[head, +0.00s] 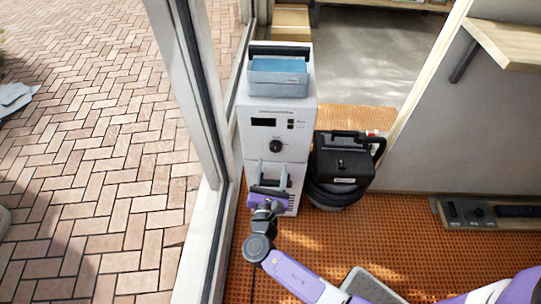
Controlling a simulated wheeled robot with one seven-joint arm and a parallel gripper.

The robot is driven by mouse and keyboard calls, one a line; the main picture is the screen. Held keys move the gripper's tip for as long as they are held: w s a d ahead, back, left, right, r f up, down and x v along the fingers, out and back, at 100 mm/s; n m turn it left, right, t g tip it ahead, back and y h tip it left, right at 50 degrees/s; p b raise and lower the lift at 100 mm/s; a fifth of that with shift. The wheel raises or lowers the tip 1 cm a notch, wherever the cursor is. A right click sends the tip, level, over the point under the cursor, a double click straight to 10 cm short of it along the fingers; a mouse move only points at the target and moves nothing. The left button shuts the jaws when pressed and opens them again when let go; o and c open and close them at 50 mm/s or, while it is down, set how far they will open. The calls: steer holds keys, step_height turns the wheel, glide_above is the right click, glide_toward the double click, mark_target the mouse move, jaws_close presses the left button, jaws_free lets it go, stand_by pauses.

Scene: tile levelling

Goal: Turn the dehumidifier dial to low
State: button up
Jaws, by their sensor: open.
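The dehumidifier (241,130) is a tall white box standing upright beside the glass door frame. Its dial (276,146) is a round black knob on the front panel, below a small dark display (264,122). The dial's pointer is too small to read. My gripper (275,172) is open and empty, just below the dial in the picture, with its two grey fingers pointing up toward it. I cannot tell how far the fingers stand from the panel. The gripper hides part of the lower front of the dehumidifier.
A black canister machine (343,160) stands close on the right of the dehumidifier. The door frame (204,120) runs close on the left. A wooden shelf (515,42) juts out at upper right. A low board with dark fittings (490,214) lies at right. Orange flooring (390,235) is open between.

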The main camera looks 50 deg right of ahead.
mark_target(275, 150)
steer(key=shift+b+x, duration=0.35)
steer(key=shift+x, duration=2.75)
steer(key=shift+s, duration=0.1)
jaws_close()
